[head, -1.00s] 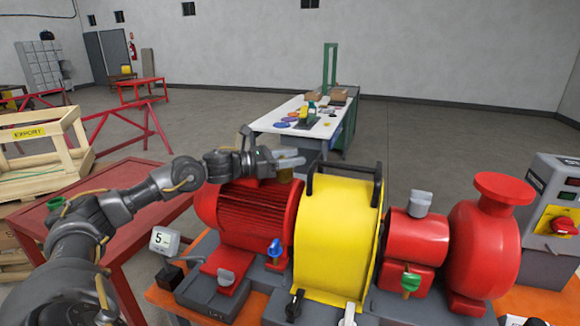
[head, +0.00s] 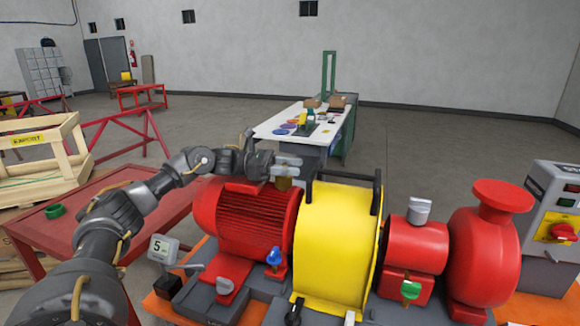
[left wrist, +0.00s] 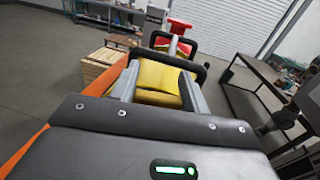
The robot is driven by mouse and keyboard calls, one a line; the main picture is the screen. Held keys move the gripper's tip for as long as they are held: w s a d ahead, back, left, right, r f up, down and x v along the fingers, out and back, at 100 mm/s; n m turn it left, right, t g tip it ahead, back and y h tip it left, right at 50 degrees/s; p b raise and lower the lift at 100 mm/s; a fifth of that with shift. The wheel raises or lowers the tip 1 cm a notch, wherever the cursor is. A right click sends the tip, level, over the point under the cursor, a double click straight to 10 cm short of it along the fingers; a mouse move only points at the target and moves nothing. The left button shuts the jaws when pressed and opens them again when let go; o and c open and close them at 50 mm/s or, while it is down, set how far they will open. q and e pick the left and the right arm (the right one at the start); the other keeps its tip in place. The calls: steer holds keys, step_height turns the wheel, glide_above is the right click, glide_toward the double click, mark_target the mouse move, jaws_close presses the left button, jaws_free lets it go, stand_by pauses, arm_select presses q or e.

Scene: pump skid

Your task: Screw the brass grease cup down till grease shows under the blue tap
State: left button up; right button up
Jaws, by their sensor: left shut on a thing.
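My left gripper (head: 288,166) comes in from the left over the pump skid, between the red motor and the yellow guard. It is shut on a small brass-coloured piece, the brass grease cup (head: 284,183), which shows just below its fingers. The fingers hide its upper part. In the left wrist view the fingers (left wrist: 160,88) frame yellow surfaces, and the cup is hard to tell from the guard there. The blue tap (head: 274,257) stands low in front of the motor. I cannot make out any grease under it. My right gripper is not in view.
The red motor (head: 245,215) and yellow guard (head: 335,240) with its black handle stand close around the gripper. A green tap (head: 411,290) is further right. A small display reading 5 (head: 163,248) stands at left. A red table (head: 110,190) lies beneath my left arm.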

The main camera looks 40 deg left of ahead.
arm_select(q)
steer(key=shift+r, duration=0.15)
steer(key=o, duration=1)
steer(key=shift+s+a+f, duration=0.1)
steer(key=shift+a+f, duration=0.1)
steer(key=shift+a, duration=0.1)
steer(key=b+v, duration=0.3)
steer(key=v, duration=0.5)
steer(key=shift+s+a+r, duration=0.15)
steer(key=shift+s+a, duration=0.05)
steer(key=shift+a, duration=0.15)
steer(key=shift+s+a, duration=0.4)
steer(key=shift+a, duration=0.2)
